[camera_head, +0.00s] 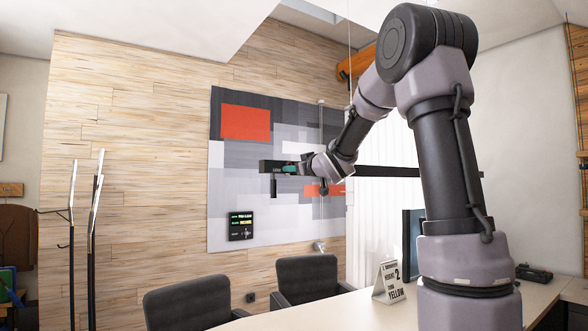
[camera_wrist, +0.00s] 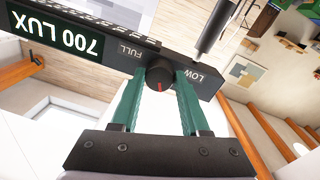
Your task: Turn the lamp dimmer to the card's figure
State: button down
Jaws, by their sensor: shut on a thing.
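The lamp dimmer's round black knob (camera_wrist: 157,76) sits on a black bar (camera_wrist: 112,42) in the wrist view, with FULL and LOW labels beside it, upside down. The knob's red mark points toward the bottom of the picture. A display on the bar (camera_wrist: 55,33) reads 700 LUX. My gripper (camera_wrist: 160,74) has its green fingers on either side of the knob, shut on it. In the head view my gripper (camera_head: 292,169) is at the left end of the bar. The white card (camera_head: 391,283) stands on the desk, showing a large 2 and YELLOW; its smaller print is hard to read.
A black panel with green and yellow text (camera_head: 241,225) hangs on the wall; its text is too small to read. Two dark chairs (camera_head: 187,303) (camera_head: 308,279) stand by the desk (camera_head: 345,312). A coat stand (camera_head: 72,235) is at left, a monitor (camera_head: 412,236) behind my arm.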

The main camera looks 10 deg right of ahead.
jog(key=shift+c, duration=2)
grip_release()
jog(key=shift+s, duration=0.1)
jog(key=v, duration=1)
jog(key=shift+s, duration=0.35)
jog(key=shift+d, duration=0.2)
